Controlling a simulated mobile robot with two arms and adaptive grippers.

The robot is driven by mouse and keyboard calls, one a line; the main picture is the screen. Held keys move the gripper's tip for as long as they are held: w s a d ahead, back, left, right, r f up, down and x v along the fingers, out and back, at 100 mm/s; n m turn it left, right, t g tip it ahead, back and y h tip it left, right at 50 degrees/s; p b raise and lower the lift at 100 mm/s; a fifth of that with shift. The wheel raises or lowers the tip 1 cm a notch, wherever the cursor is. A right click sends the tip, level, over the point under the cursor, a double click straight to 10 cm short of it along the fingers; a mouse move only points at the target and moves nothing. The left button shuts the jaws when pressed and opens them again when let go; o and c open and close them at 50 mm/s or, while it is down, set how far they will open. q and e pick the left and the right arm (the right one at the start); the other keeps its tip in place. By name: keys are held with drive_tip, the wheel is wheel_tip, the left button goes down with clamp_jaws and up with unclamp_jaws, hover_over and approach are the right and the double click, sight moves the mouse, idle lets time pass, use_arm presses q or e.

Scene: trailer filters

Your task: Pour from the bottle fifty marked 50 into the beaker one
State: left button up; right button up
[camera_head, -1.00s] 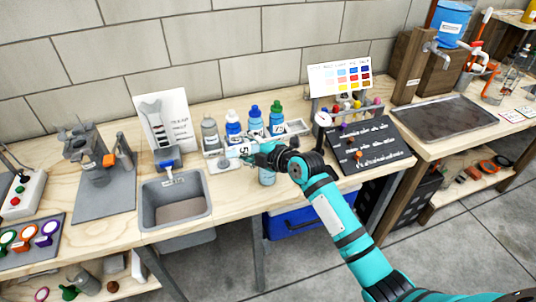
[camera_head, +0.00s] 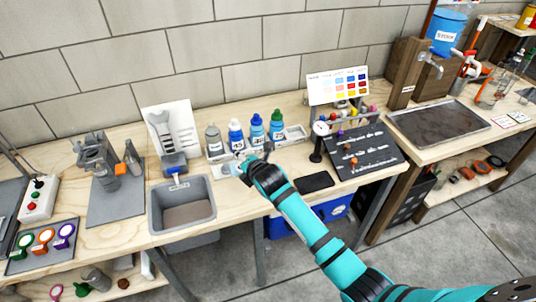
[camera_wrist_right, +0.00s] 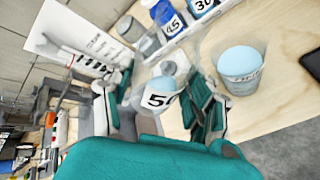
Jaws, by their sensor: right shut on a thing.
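My right gripper (camera_head: 252,168) is shut on the bottle marked 50 over the front part of the bench. In the right wrist view this bottle (camera_wrist_right: 159,97) sits between the fingers, light blue with a white label reading "5" and part of a 0. In the head view it is mostly hidden by the gripper. A light blue cup-shaped vessel (camera_wrist_right: 241,72) with a label too blurred to read stands on the wood, apart from the fingers; my arm hides it in the head view. I cannot tell which is beaker one.
A tray behind holds a grey bottle (camera_head: 214,139) and blue-capped bottles marked 45 (camera_head: 236,137) and 30 (camera_head: 257,132), plus a green-capped one (camera_head: 276,127). The sink (camera_head: 182,206) is to the left. A dark flat slab (camera_head: 315,182) and a black board (camera_head: 357,150) are to the right.

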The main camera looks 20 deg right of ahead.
sight(234, 171)
drive_tip(key=shift+d+n+h+p, duration=0.1)
drive_tip(key=shift+n+h+p, duration=0.4)
drive_tip(key=shift+n+h, duration=0.15)
drive_tip(key=shift+f+n+h, duration=0.25)
drive_tip(key=shift+h, duration=0.1)
drive_tip(key=f+b, duration=0.1)
drive_tip(key=f, duration=0.1)
drive_tip(key=a+f+n+h+b, duration=0.1)
drive_tip(key=f+b, duration=0.1)
drive_tip(key=a+f+h+b, duration=0.1)
drive_tip(key=f, duration=0.1)
drive_tip(key=shift+f+n+b, duration=0.3)
drive_tip(key=shift+n, duration=0.1)
drive_tip(key=shift+w+a+n, duration=0.1)
drive_tip(key=shift+a+n, duration=0.1)
drive_tip(key=shift+n, duration=0.1)
drive_tip(key=shift+a+f+n+t+h+b, duration=0.35)
drive_tip(key=shift+a+n+t+h, duration=0.2)
drive_tip(key=shift+n+h, duration=0.45)
wheel_tip(234, 171, up, 5)
drive_tip(key=p, duration=0.5)
drive_tip(key=shift+r+p, duration=0.1)
drive_tip(key=shift+p, duration=0.2)
use_arm(q)
wheel_tip(234, 171, up, 2)
drive_tip(key=shift+r, duration=0.1)
